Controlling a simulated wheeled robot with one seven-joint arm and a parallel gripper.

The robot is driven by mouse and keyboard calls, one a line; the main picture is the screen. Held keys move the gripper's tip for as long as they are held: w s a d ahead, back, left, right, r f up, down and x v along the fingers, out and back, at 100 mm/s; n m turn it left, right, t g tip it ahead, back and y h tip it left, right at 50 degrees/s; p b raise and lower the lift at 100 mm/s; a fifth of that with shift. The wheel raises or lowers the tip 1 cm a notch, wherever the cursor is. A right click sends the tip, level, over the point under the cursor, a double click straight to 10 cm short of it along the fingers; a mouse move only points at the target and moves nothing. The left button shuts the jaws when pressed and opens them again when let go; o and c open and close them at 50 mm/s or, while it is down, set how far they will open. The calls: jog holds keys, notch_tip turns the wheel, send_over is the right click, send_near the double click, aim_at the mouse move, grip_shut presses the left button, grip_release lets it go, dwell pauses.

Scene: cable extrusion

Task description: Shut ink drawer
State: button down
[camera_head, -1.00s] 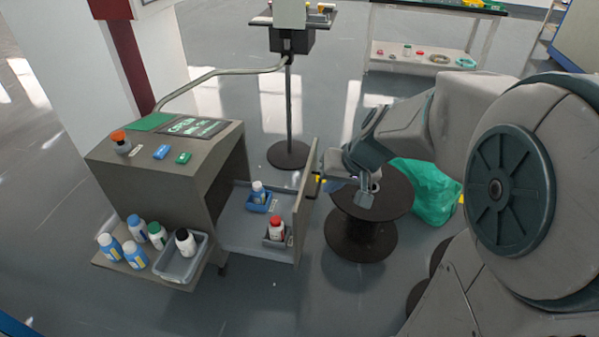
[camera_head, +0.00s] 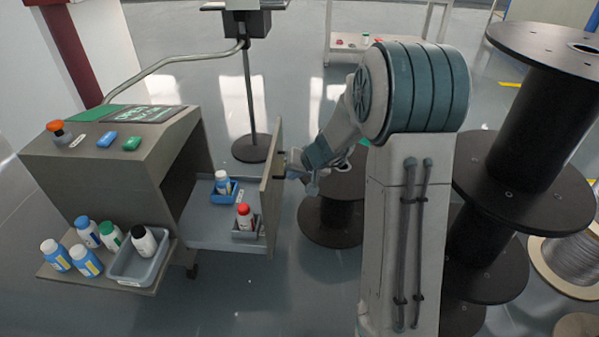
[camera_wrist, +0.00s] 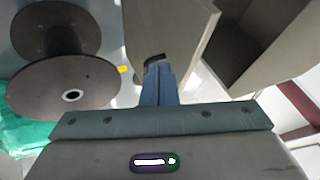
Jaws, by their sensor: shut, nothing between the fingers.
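The ink drawer (camera_head: 222,236) stands open on the right side of the grey cabinet (camera_head: 140,163). Inside it are a blue-and-white bottle (camera_head: 222,183) and a red-capped bottle (camera_head: 244,217), each in a small holder. The drawer's upright front panel (camera_head: 271,190) faces my gripper (camera_head: 292,170), which is shut and empty just outside it. In the wrist view, my gripper's closed fingertips (camera_wrist: 157,72) are at the dark handle (camera_wrist: 154,60) on the panel (camera_wrist: 165,28). I cannot tell whether they touch it.
Black cable spools stand behind my gripper (camera_head: 333,215) and at the right (camera_head: 535,120). A side shelf (camera_head: 120,284) on the cabinet holds several bottles and a grey bin (camera_head: 142,262). A stand with a round base (camera_head: 252,148) is behind the drawer. The floor in front is clear.

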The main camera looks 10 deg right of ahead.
jog(key=w+a, duration=0.1)
jog(key=w+a+f, duration=0.1)
jog(key=a, duration=0.1)
jog(key=w+a+f, duration=0.1)
jog(key=a, duration=0.1)
jog(key=shift+f, duration=0.25)
